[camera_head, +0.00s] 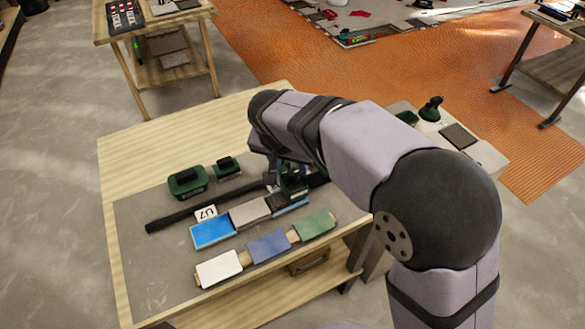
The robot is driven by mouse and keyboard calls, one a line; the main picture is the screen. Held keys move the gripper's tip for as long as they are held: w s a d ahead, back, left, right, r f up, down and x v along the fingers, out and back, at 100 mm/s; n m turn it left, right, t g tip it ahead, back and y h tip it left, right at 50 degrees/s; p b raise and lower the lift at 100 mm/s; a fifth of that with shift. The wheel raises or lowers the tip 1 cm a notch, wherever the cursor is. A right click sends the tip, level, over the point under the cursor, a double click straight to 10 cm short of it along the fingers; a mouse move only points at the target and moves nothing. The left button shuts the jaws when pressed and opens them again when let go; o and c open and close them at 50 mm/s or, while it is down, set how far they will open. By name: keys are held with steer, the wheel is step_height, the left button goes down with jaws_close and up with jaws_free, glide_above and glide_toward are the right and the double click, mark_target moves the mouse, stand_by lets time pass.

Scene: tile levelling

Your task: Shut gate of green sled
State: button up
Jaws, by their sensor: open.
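A dark green device (293,183), which looks like the green sled, stands at the right part of a black rail (215,203) on the workbench. My gripper (280,168) is at the end of the arm, right over and behind this device. Its fingers are small and dark against it, so I cannot tell whether they touch it. The sled's gate cannot be made out; the arm and gripper partly hide that area. Two other dark green blocks, a larger one (188,182) and a smaller one (228,167), stand left of it on the grey mat.
A white tag reading "U7" (206,213) is by the rail. In front lie a blue tray (212,232), a grey tile (250,211) and a strip with white (219,267), blue (268,247) and green (314,225) pieces. The bench's left wooden margin (122,165) is clear.

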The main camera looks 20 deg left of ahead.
mark_target(293, 173)
steer(key=shift+p+x, duration=0.4)
steer(key=shift+x, duration=1.95)
steer(key=shift+c, duration=0.3)
steer(key=c, duration=1)
